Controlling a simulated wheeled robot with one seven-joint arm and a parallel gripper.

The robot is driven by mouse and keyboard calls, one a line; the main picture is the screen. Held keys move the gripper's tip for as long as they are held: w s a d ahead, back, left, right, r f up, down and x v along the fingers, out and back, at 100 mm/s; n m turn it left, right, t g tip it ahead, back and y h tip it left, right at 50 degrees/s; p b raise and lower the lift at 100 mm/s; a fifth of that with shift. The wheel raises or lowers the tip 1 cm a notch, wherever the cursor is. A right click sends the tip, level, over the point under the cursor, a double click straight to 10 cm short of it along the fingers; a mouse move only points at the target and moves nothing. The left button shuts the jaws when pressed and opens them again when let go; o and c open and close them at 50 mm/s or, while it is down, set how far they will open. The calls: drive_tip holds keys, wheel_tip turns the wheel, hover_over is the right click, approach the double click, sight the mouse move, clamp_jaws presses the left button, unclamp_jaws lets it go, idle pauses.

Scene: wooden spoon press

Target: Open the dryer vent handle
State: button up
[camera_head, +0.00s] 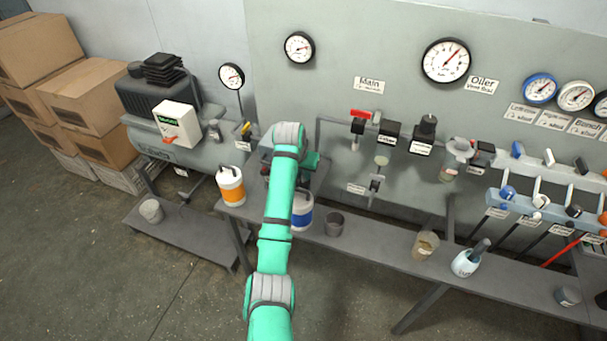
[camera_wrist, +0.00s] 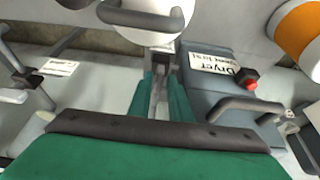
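The dryer is a grey box with a white "Dryer" label (camera_wrist: 213,62) and a red button (camera_wrist: 251,79), right of centre in the wrist view. A bent grey handle (camera_wrist: 245,104) stands beside it at lower right; I cannot tell whether it is the vent handle. My green gripper (camera_wrist: 159,82) points in beside the dryer box, left of the label. Its fingers are close together with narrow grey parts between them. I cannot tell whether these are finger pads or something held. In the head view my arm hides the gripper and most of the dryer.
A white-and-orange canister (camera_head: 231,186) stands left of my arm, a white-and-blue one (camera_head: 302,210) right of it. A grey cup (camera_head: 334,223) sits on the bench shelf (camera_head: 380,248). The gauge panel (camera_head: 330,90) stands behind. A white container (camera_wrist: 150,20) is close beyond my fingers.

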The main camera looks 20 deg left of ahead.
drive_tip(key=shift+w+f, duration=0.2)
drive_tip(key=shift+f, duration=0.3)
drive_tip(key=shift+d, duration=0.1)
drive_tip(key=shift+w, duration=0.15)
clamp_jaws()
